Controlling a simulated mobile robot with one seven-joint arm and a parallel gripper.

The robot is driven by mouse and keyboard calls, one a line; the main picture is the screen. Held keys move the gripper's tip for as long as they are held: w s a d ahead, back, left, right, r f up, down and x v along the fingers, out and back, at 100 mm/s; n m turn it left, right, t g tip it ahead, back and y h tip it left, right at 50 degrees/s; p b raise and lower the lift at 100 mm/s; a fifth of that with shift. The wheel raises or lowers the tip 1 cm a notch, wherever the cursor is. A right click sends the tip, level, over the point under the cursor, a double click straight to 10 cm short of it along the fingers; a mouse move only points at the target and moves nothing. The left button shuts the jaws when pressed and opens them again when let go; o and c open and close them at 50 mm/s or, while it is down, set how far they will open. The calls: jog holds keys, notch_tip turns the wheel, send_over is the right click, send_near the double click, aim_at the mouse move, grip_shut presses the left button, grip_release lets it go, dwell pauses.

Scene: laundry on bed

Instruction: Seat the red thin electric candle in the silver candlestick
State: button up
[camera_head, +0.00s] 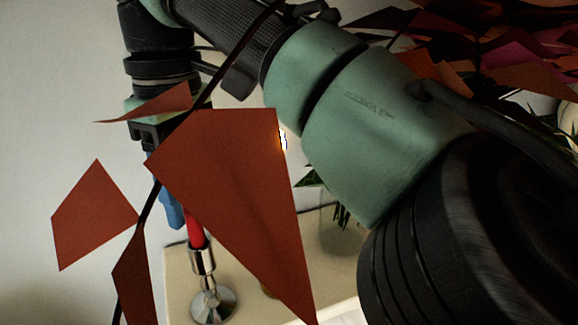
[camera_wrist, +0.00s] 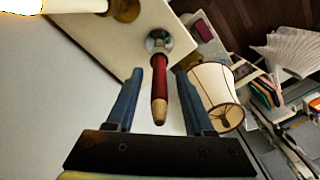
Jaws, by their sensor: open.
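The red thin candle (camera_head: 195,229) stands upright in the cup of the silver candlestick (camera_head: 212,302), on a pale tabletop. In the wrist view the candle (camera_wrist: 159,76) points its tan tip toward my gripper, and its lower end meets the shiny candlestick (camera_wrist: 158,42). My gripper (camera_wrist: 158,84) is open, with one blue finger on each side of the candle and visible gaps between. In the head view a blue finger (camera_head: 171,207) shows beside the candle's upper part. Large rust-red leaves and my arm hide most of the gripper there.
Rust-red leaves (camera_head: 230,190) hang in front of the head camera. The pale tabletop (camera_head: 182,275) also holds a glass vase (camera_head: 341,235) with stems. A lampshade (camera_wrist: 213,88) is right of the gripper in the wrist view, and a bright lamp (camera_wrist: 20,6) is at upper left.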

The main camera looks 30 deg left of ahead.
notch_tip(320, 180, up, 11)
jog(key=p, duration=0.3)
jog(key=shift+p, duration=0.3)
